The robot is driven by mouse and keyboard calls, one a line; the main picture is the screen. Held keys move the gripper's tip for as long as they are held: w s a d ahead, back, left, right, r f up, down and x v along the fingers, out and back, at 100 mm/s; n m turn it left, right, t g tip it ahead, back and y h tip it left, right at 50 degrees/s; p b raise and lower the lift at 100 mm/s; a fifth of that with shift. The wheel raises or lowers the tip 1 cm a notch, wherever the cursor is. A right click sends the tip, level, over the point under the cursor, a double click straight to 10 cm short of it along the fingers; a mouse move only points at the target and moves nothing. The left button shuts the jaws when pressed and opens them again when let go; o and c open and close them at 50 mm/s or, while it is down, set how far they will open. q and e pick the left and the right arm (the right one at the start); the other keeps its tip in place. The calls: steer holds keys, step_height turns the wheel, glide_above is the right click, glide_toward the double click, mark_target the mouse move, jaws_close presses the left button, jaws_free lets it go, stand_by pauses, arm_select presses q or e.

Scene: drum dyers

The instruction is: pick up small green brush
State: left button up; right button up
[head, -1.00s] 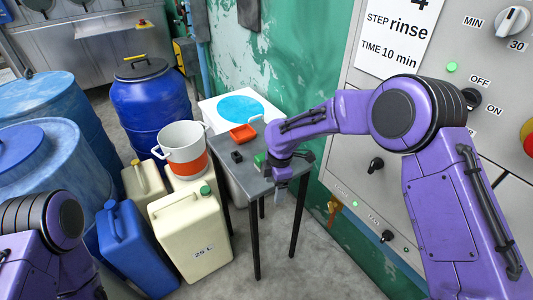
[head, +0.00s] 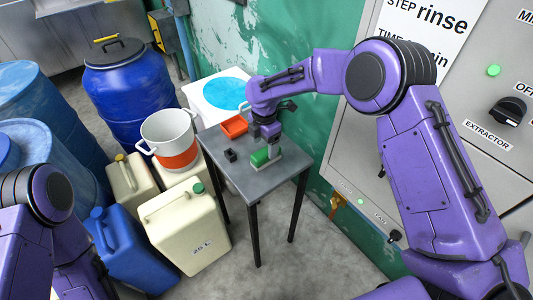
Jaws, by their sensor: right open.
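The small green brush (head: 259,158) lies on the small grey table, near its right side. It shows as a green block with a pale part along its lower edge. My right gripper (head: 273,146) points down right at the brush, at its far right side, and partly covers it. Its jaws are open, but the fingertips are small and I cannot tell whether they touch the brush. Of my left arm only links show at the lower left; its gripper is out of the picture.
On the grey table (head: 262,185) stand an orange tray (head: 234,127) and a small black object (head: 231,155). A white tub with blue liquid (head: 226,93) is behind. Canisters, a bucket (head: 170,130) and blue drums crowd the left. A control panel (head: 470,90) stands right.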

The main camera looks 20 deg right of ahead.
mark_target(266, 150)
step_height(266, 150, down, 5)
steer(key=shift+d+r+p, duration=0.1)
steer(key=shift+r+p, duration=0.1)
steer(key=shift+p, duration=0.6)
steer(key=shift+s+d+f, duration=0.1)
steer(key=shift+f, duration=0.35)
steer(key=c, duration=1.2)
steer(key=shift+r, duration=0.55)
steer(key=s+a+r+b, duration=0.3)
steer(key=s+a+r, duration=0.2)
steer(key=s+r, duration=0.7)
steer(key=shift+s, duration=0.55)
